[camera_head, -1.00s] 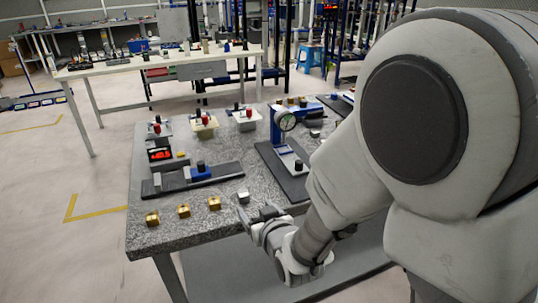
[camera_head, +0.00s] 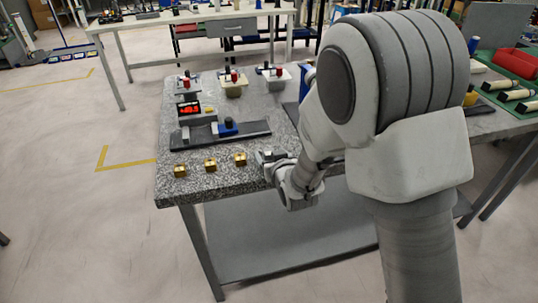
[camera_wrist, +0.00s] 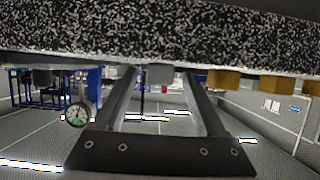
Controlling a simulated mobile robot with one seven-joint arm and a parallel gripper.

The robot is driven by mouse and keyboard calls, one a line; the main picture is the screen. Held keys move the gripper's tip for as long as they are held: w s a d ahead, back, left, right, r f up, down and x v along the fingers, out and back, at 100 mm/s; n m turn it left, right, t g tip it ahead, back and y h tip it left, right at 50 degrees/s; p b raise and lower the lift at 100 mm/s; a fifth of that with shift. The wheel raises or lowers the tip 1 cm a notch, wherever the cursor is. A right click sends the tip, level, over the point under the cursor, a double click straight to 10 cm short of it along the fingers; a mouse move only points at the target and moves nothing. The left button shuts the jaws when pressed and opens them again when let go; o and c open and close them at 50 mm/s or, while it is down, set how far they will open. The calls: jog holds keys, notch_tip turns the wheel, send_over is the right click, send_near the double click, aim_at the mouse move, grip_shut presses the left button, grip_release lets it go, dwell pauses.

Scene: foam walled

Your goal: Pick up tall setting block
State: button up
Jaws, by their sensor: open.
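Several small blocks stand in a row along the near edge of the granite-look table (camera_head: 174,193). Three are brass: a left one (camera_head: 180,171), a middle one (camera_head: 210,164) and a right one (camera_head: 240,158). A grey metal block (camera_wrist: 155,75) shows in the wrist view, which is upside down; I cannot tell for sure which block is the tall setting block. My gripper (camera_head: 266,156) is open at the table edge, right of the brass blocks. In the wrist view its fingertips (camera_wrist: 159,73) appear either side of the grey block; contact is unclear. My gripper mostly hides that block in the head view.
A dark fixture with a blue slide (camera_head: 228,127) lies behind the blocks. A red display (camera_head: 189,109) and several small stations stand farther back. A dial gauge (camera_wrist: 77,114) shows in the wrist view. My arm hides the table's middle.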

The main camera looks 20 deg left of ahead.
grip_shut()
dwell(0.3)
jog(key=shift+r, duration=0.15)
